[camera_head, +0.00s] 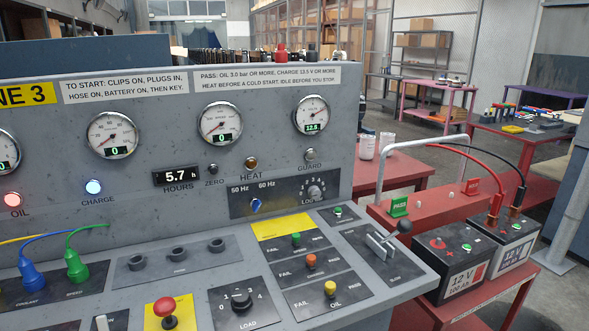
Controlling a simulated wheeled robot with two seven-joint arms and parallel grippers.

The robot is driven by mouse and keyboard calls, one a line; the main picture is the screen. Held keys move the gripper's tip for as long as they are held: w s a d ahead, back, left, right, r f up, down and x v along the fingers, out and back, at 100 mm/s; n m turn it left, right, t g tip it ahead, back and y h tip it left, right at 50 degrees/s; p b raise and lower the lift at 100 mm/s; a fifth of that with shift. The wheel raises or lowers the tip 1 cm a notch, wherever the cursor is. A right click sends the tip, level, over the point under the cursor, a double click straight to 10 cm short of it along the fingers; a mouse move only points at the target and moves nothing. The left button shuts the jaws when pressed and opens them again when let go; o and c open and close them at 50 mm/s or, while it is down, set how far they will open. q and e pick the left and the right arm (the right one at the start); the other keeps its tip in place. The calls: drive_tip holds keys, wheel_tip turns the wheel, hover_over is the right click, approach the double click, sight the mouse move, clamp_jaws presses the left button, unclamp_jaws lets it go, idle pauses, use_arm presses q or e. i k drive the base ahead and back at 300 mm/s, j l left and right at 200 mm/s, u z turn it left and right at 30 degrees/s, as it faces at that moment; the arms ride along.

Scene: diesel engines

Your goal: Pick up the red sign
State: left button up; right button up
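A small red sign (472,184) with pale lettering, too small to read, stands upright on the red bench (432,214) at the right, behind the batteries. A green sign (399,206) marked PASS stands on the same bench, to its left and nearer. The red sign is close in colour to the bench. A red cable runs near its right side. Neither of my grippers is in view.
The grey control console (200,180) fills the left and middle, with a lever (389,240) at its right end. Two 12 V batteries (460,262) stand on a red stand at the right. A bent metal tube (418,141) arches above the bench.

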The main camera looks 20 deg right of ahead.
sight(472, 186)
drive_tip(key=z, duration=1.8)
drive_tip(key=i+l+z, duration=0.8)
drive_tip(key=i, duration=0.65)
drive_tip(key=i+j+z, duration=0.15)
drive_tip(key=i+z, duration=0.25)
drive_tip(key=i, duration=0.65)
drive_tip(key=i+u, duration=0.1)
drive_tip(key=i, duration=0.45)
drive_tip(key=i+u, duration=0.1)
drive_tip(key=i, duration=0.4)
drive_tip(key=i+l+u, duration=0.1)
drive_tip(key=i, duration=0.4)
drive_tip(key=i+l+u, duration=0.1)
drive_tip(key=i, duration=0.45)
drive_tip(key=i+u, duration=0.2)
drive_tip(key=u, duration=0.2)
drive_tip(key=i+u, duration=0.25)
drive_tip(key=u, duration=0.15)
drive_tip(key=i+u, duration=0.2)
drive_tip(key=u, duration=0.2)
drive_tip(key=i+l+u, duration=0.15)
drive_tip(key=u, duration=0.25)
drive_tip(key=i+l+u, duration=0.2)
drive_tip(key=u, duration=0.25)
drive_tip(key=i, duration=0.05)
